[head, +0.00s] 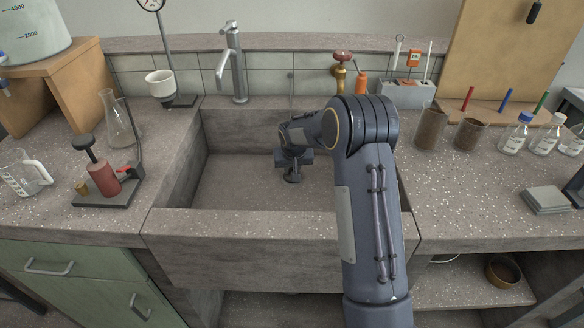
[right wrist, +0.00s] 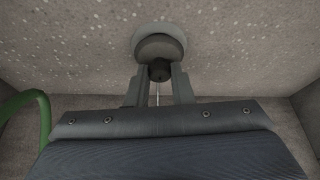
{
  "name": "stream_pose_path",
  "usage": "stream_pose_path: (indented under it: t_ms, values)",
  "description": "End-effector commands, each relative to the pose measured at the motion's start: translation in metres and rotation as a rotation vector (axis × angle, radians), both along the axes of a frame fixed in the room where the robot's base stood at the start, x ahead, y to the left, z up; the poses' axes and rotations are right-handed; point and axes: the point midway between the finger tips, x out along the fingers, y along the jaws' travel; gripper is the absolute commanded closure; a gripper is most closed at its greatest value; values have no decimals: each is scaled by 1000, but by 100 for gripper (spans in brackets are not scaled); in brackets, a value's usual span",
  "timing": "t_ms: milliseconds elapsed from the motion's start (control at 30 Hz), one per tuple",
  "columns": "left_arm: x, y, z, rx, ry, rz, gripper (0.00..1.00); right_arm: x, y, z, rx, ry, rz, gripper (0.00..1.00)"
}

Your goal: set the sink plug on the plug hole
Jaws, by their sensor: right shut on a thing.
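The sink plug (right wrist: 160,47) is a dark grey disc with a small dark knob. My right gripper (right wrist: 160,75) is shut on the knob. The plug hole (right wrist: 146,28) shows as a pale ring on the sink floor, partly covered by the plug in the right wrist view. I cannot tell whether the plug touches the ring or is just above it. In the head view my right gripper (head: 292,168) is down inside the sink, with the dark plug (head: 292,178) under it. The hole is hidden there. My left gripper is out of view.
The deep grey sink (head: 228,187) has walls on all sides and a thick front edge. A tap (head: 236,62) stands behind it. A green hose (right wrist: 42,110) curves in at the left of the right wrist view. Glassware and stands crowd the counters on both sides.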

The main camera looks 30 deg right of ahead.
Motion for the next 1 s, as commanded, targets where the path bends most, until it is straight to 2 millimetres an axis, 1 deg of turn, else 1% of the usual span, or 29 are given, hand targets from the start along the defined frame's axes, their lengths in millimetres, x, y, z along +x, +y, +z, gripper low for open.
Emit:
stream_pose_path:
  t_ms: [833,1000]
  values:
    - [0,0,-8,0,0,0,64,0,0,-10,0,0,0,100]
    - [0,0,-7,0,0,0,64,0,0,-10,0,0,0,100]
